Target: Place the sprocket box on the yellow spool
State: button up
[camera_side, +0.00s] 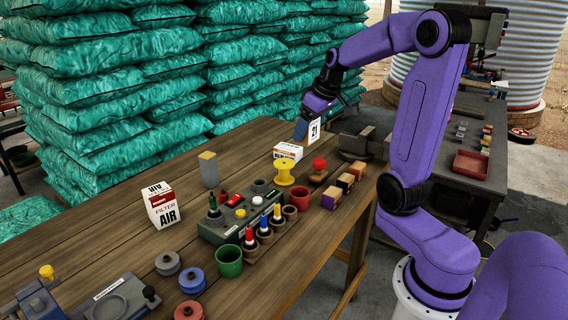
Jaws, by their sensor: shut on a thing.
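My gripper (302,124) is above the far end of the wooden table, tilted downward. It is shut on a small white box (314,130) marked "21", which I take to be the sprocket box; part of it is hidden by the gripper. The yellow spool (284,173) stands upright on the table, below and to the left of the held box in the picture. Its top flange is bare. The held box is apart from the spool.
A red and white box (288,151) lies just behind the spool. A grey control box (228,219) and an air filter box (160,205) are nearer. Free tabletop lies left.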

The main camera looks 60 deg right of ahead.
jog(key=shift+s+r, duration=0.15)
jog(key=shift+s, duration=0.45)
jog(key=w+d+f, duration=0.3)
jog(key=w+f, duration=0.1)
jog(key=w, duration=0.4)
send_near(280, 161)
jog(key=shift+w+a+f, duration=0.1)
jog(key=shift+w+f, duration=0.15)
jog(key=shift+w, duration=0.25)
jog(key=shift+w+f, duration=0.25)
jog(key=shift+w, duration=0.2)
jog(key=shift+w+f, duration=0.15)
jog(key=shift+f, duration=1.65)
jog(key=shift+f, duration=0.15)
jog(key=o, duration=1.1)
